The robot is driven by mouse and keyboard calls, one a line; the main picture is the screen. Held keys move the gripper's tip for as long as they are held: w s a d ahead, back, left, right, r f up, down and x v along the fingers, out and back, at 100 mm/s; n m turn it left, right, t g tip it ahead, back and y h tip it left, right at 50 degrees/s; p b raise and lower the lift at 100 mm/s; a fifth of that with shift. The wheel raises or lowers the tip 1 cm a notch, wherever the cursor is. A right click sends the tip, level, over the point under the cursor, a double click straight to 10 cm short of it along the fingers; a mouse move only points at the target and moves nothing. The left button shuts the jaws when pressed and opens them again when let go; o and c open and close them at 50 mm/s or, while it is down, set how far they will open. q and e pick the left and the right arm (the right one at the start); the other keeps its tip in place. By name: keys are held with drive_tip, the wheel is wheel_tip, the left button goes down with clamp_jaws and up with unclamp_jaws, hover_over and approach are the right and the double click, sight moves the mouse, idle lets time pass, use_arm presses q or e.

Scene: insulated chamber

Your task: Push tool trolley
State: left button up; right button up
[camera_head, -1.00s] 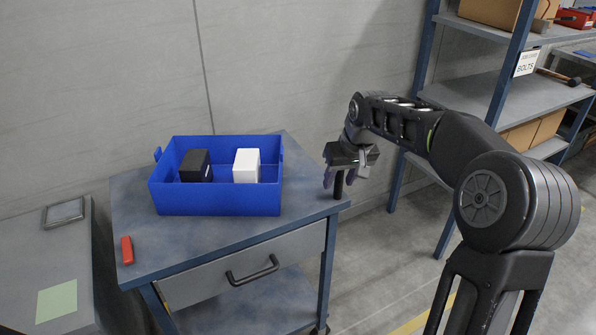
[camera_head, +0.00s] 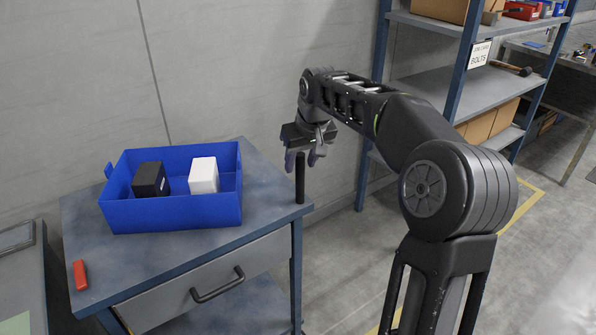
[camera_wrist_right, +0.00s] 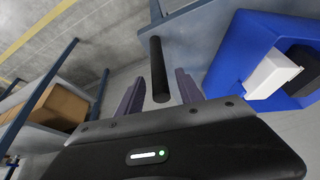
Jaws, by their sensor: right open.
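The tool trolley (camera_head: 262,188) has a blue-grey top and a grey drawer with a dark bar handle (camera_head: 218,284). A black upright post handle (camera_head: 300,180) stands at its right corner. My right gripper (camera_head: 305,160) is open at this post, near its top. In the right wrist view, the post (camera_wrist_right: 158,70) lies between the two spread fingers (camera_wrist_right: 158,92), with gaps on both sides. The blue bin (camera_head: 175,217) on the trolley holds a black box (camera_head: 150,180) and a white box (camera_head: 203,175). My left gripper is out of view.
A small red object (camera_head: 80,275) lies on the trolley's left edge. A grey surface (camera_head: 20,275) stands to the left. A wall (camera_head: 230,70) is behind the trolley. A blue-framed shelf (camera_head: 480,95) stands at the right. Grey floor (camera_head: 350,260) is open right of the trolley.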

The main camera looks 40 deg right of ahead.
sight(298, 171)
drive_tip(key=x, duration=0.4)
drive_tip(key=shift+w+f, duration=0.1)
drive_tip(key=shift+f, duration=0.15)
drive_tip(key=shift+c, duration=0.3)
clamp_jaws()
idle(0.9)
